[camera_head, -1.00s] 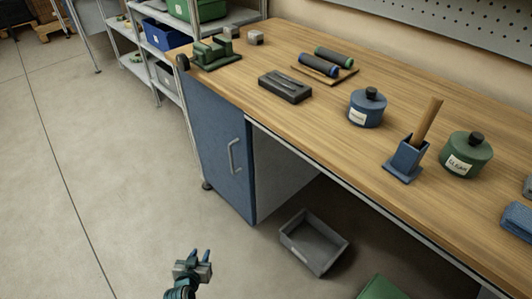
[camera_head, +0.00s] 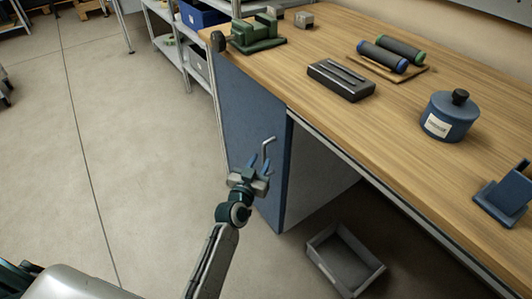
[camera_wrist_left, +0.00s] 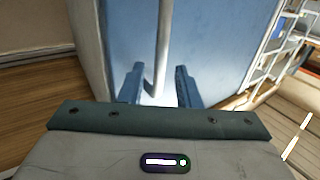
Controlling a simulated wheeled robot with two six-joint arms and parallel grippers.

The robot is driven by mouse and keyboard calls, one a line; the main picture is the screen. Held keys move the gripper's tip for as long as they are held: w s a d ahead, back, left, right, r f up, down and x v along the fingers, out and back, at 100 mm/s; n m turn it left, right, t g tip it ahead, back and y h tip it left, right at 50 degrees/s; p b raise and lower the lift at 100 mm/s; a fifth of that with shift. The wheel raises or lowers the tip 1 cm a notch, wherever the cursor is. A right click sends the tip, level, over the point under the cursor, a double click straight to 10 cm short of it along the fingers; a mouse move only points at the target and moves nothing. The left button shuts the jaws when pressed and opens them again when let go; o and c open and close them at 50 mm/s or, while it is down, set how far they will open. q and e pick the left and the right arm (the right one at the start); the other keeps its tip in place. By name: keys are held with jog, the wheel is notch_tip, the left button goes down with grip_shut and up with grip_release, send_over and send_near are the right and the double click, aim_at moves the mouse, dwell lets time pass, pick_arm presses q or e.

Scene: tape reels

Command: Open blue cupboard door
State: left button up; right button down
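The blue cupboard door (camera_head: 245,125) is shut under the left end of the wooden workbench. Its upright grey metal handle (camera_head: 267,148) is near the door's right edge. My left gripper (camera_head: 259,163) is at the handle, with its blue fingers pointing at the door. In the left wrist view, the handle (camera_wrist_left: 163,45) runs down between the two spread fingers (camera_wrist_left: 158,85), with a gap on each side. The lower part of the handle is partly hidden by the gripper in the head view. My right gripper is not in view.
The workbench top (camera_head: 330,115) holds a green vise-like tool (camera_head: 256,35), a dark block (camera_head: 341,80), rollers (camera_head: 392,52) and a blue canister (camera_head: 450,116). A grey bin (camera_head: 343,258) sits on the floor right of the cupboard. The floor left of the door is clear.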

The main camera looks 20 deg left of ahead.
aim_at(263, 157)
pick_arm(q)
jog(key=shift+w+d, duration=0.15)
jog(key=shift+w, duration=1.8)
grip_shut()
